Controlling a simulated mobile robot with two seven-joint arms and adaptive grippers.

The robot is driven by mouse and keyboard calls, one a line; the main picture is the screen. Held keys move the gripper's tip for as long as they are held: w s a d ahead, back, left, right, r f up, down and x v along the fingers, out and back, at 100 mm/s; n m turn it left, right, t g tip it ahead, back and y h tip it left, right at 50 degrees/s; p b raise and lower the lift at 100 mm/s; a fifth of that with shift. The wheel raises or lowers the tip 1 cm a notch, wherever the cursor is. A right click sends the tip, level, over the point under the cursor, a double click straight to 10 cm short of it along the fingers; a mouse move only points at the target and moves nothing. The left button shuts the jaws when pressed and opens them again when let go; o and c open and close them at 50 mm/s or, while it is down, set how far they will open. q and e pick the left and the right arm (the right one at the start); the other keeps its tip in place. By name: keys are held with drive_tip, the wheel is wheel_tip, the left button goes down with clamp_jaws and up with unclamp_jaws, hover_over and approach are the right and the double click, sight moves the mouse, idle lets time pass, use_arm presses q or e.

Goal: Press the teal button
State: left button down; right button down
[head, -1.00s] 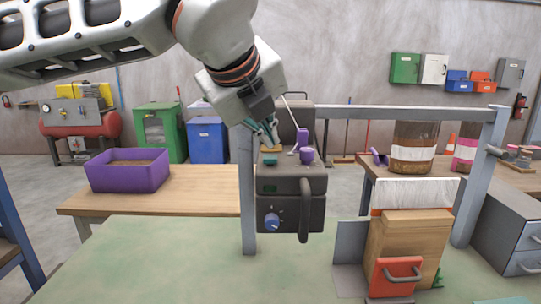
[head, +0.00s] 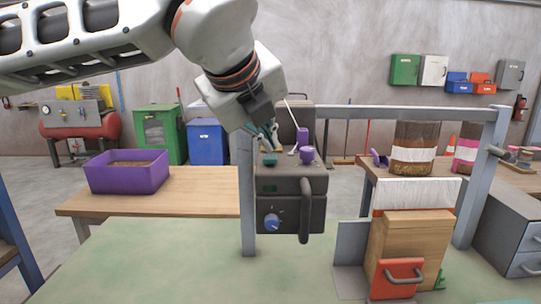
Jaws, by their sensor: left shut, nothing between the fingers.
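The teal button (head: 270,160) sits on the top front left of a dark grey machine box (head: 290,185). My left gripper (head: 272,147) comes down from the upper left, its fingers together and empty. Its fingertips are just above and behind the teal button in the head view; I cannot tell whether they touch it. My right gripper is not in view.
A purple knob (head: 307,155) and a purple-tipped lever (head: 303,137) stand right of the button. A blue dial (head: 271,222) and a dark handle (head: 305,210) are on the box front. A grey frame (head: 400,113) rises behind.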

use_arm(q)
drive_tip(key=shift+f, duration=0.3)
drive_tip(key=shift+f+b, duration=0.3)
idle(0.4)
drive_tip(key=shift+r, duration=0.15)
drive_tip(key=shift+r+p, duration=0.5)
drive_tip(key=shift+r, duration=0.35)
